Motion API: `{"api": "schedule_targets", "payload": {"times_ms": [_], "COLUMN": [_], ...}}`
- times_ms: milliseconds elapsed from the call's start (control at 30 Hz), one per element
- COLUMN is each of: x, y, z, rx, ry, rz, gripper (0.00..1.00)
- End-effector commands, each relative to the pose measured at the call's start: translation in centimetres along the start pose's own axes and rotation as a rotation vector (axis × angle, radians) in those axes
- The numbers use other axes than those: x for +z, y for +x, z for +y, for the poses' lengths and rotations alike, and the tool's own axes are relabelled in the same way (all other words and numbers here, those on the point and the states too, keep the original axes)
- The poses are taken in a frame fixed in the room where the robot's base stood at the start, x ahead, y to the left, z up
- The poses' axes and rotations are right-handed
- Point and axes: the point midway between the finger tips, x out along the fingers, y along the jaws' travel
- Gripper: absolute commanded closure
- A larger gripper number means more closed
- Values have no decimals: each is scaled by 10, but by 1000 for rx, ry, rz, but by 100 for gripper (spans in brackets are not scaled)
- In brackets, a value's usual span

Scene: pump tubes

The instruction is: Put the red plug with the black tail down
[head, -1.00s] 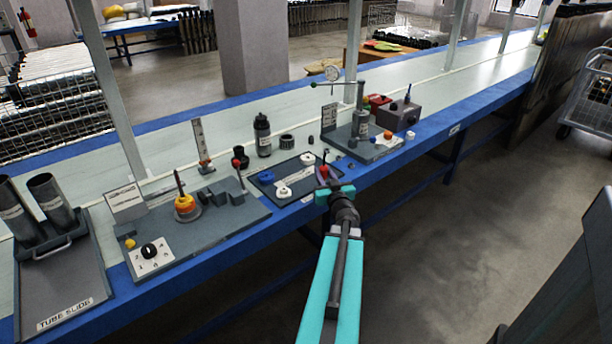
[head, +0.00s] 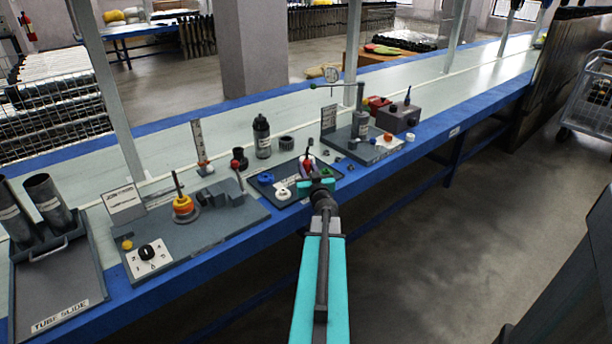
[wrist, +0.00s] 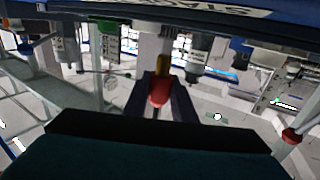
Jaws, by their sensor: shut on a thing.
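The red plug (head: 308,168) with its thin black tail pointing up is held by my gripper (head: 316,183). It is above or over the right part of a dark tray (head: 262,191) at the front of the bench. In the wrist view the red plug (wrist: 158,92) sits between the two dark fingers of my gripper (wrist: 160,98), with a yellow piece just beyond it. My gripper hides part of the tray. I cannot tell whether the plug touches the tray.
The tray carries a blue ring (head: 266,178) and a white ring (head: 283,193). A black bottle (head: 262,138) stands behind it. A grey fixture (head: 184,218) lies to the left and a dial-gauge stand (head: 358,128) to the right.

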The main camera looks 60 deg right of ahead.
Motion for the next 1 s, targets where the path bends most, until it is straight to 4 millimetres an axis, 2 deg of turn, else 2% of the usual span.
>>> {"api": "schedule_targets", "payload": {"times_ms": [67,200,300,833,867,967,1000], "x": [4,26,34,39,40,39,39], "y": [8,6,6,5,5,5,5], "z": [-5,-4,-4,-3,-3,-3,-3], "rx": [-3,-1,-1,-1,-1,0,0], "ry": [0,1,0,-1,-1,-1,-1], "rz": [1,-1,-1,0,0,0,0], "gripper": [100,100,100,100,75,58,58]}}
